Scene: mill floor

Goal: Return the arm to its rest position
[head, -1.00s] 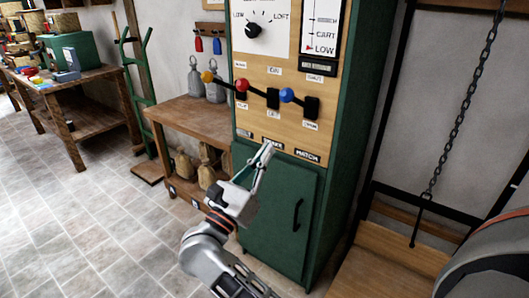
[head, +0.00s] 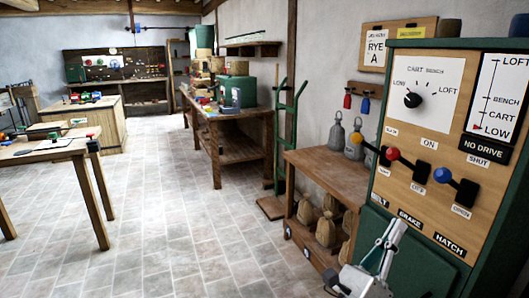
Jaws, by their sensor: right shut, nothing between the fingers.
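My right gripper (head: 390,238) shows at the lower right of the head view, in front of the green cabinet's lower part. Its fingers are shut and empty, pointing up and to the right. It appears clear of the levers above it. My left gripper is out of view.
A wooden bench (head: 335,172) with grey weights (head: 355,140) on top and sacks (head: 326,230) below stands left of the panel. A green hand truck (head: 291,125) leans by the wall. A table (head: 45,152) stands at the left. The tiled floor (head: 165,215) between is open.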

